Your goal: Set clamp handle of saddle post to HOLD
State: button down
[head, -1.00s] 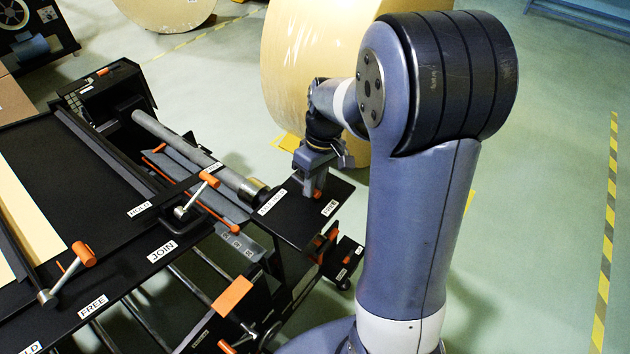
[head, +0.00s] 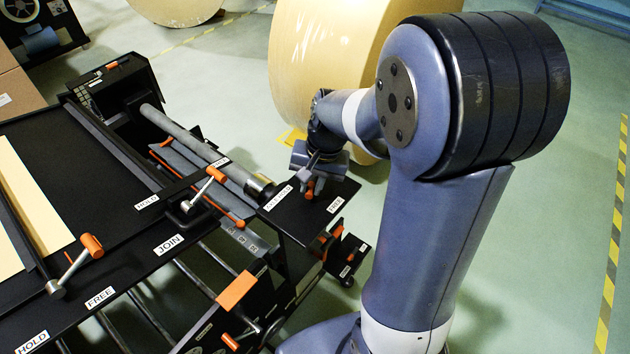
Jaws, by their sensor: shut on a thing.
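My gripper (head: 308,172) is over the black plate (head: 318,217) at the right end of the bench. It is shut on an orange handle (head: 311,188), whose lower end shows just below the fingers. I take this as the saddle post's clamp handle. A white FREE label (head: 335,204) lies on the plate to the right of the handle. Another white label (head: 278,198) lies to the left, too slanted to read surely. The rest of the handle and its pivot are hidden by my gripper.
Two other orange-tipped clamp handles stand on the bench, one by JOIN (head: 210,182) and one by FREE (head: 84,252). A grey shaft (head: 205,150) runs up to the plate. A large kraft roll (head: 335,60) stands close behind my gripper. Open floor lies right.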

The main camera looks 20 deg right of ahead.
jog(key=m, duration=0.4)
jog(key=a+m+t+p, duration=0.1)
jog(key=m, duration=0.1)
jog(key=shift+w+h, duration=0.3)
jog(key=shift+a, duration=0.1)
dwell(0.3)
jog(key=c, duration=1.3)
grip_release()
jog(key=shift+c, duration=0.2)
jog(key=shift+r, duration=0.15)
notch_tip(320, 180, up, 10)
jog(key=s+d, duration=0.1)
jog(key=shift+s+r, duration=0.2)
jog(key=shift+s, duration=0.15)
jog(key=shift+d, duration=0.1)
